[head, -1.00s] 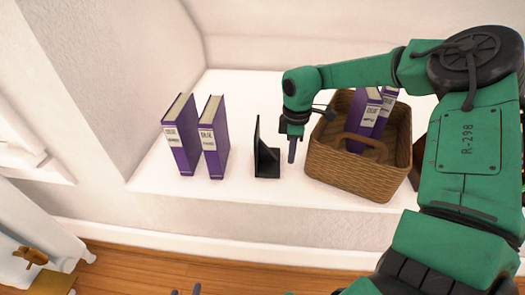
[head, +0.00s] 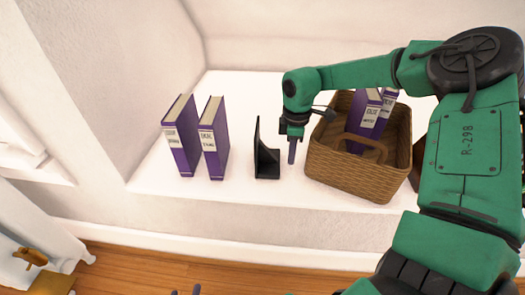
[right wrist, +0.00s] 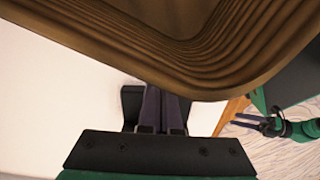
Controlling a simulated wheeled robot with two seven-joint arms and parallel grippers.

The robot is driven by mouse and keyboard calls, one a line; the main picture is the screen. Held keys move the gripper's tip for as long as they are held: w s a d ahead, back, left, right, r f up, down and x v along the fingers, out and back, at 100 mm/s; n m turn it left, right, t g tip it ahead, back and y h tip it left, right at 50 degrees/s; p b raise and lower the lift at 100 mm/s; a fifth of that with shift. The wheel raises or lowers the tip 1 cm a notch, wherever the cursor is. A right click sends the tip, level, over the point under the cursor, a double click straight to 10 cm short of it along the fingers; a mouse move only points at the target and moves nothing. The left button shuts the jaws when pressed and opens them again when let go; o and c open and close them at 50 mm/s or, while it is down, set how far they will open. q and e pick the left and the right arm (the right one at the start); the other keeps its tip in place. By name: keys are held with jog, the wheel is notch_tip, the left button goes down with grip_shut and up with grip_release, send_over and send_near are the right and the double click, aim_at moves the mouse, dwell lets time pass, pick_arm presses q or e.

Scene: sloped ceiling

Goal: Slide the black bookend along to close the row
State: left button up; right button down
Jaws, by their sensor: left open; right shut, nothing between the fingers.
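The black bookend (head: 268,165) stands upright on the white ledge, its tall plate to the left and its foot to the right. Two purple binders (head: 182,140) (head: 215,145) stand to its left, the left one leaning, with a clear gap before the bookend. My right gripper (head: 292,152) is shut and empty, pointing down just right of the bookend; I cannot tell whether it touches. In the right wrist view, the shut fingers (right wrist: 162,115) partly cover the dark bookend (right wrist: 131,101). My left gripper (head: 185,292) barely shows at the bottom edge; it is open in the right wrist view (right wrist: 258,122).
A wicker basket (head: 350,178) holding purple binders stands close to the right of my right gripper. Its rim (right wrist: 190,75) fills the top of the right wrist view. The ledge's front edge drops to a wooden floor. A wall bounds the ledge at left.

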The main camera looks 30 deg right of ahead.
jog(key=shift+f, duration=0.1)
dwell(0.5)
jog(key=shift+f+b, duration=0.85)
jog(key=shift+b, duration=0.1)
